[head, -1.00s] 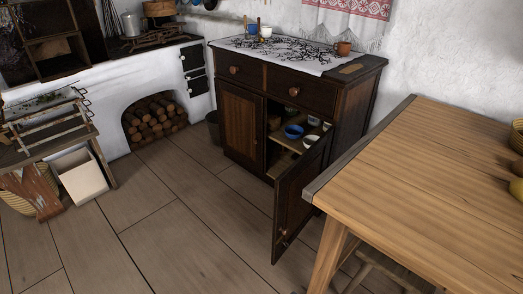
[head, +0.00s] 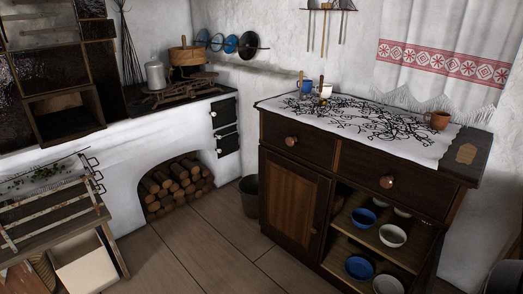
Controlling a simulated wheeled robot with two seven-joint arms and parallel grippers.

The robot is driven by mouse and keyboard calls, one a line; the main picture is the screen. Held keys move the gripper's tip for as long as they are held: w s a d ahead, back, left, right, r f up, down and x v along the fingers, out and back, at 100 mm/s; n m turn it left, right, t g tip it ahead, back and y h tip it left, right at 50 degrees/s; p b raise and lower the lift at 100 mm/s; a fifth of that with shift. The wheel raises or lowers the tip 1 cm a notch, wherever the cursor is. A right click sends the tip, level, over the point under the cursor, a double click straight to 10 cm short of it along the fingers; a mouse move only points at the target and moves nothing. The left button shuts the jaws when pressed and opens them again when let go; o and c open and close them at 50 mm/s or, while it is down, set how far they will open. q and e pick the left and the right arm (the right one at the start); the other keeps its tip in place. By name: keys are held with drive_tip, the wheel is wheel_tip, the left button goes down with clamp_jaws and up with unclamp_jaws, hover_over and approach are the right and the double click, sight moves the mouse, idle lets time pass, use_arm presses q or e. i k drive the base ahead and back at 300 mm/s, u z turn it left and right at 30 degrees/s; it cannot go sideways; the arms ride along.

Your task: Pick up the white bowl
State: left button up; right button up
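A white bowl (head: 392,236) stands on the upper shelf inside the open right side of the dark wooden cabinet (head: 296,195). Another white bowl (head: 387,285) is on the lower shelf, near the bottom edge of the head view. A third pale dish (head: 402,212) shows partly behind the upper bowl, in shadow. Blue bowls stand to the left of the white ones, one on the upper shelf (head: 363,218) and one on the lower (head: 359,268). Neither of my grippers is in view.
A cloth (head: 375,130) covers the cabinet top, with mugs and a brown cup (head: 439,120). A dark bucket (head: 249,196) stands left of the cabinet. The white stove (head: 130,170) has a log niche. Plank floor (head: 205,255) lies free in front.

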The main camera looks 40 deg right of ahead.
sight(392, 236)
drive_tip(key=z, duration=0.25)
drive_tip(key=i, duration=1.95)
drive_tip(key=z, duration=1.8)
drive_tip(key=i, duration=1)
drive_tip(key=z, duration=0.8)
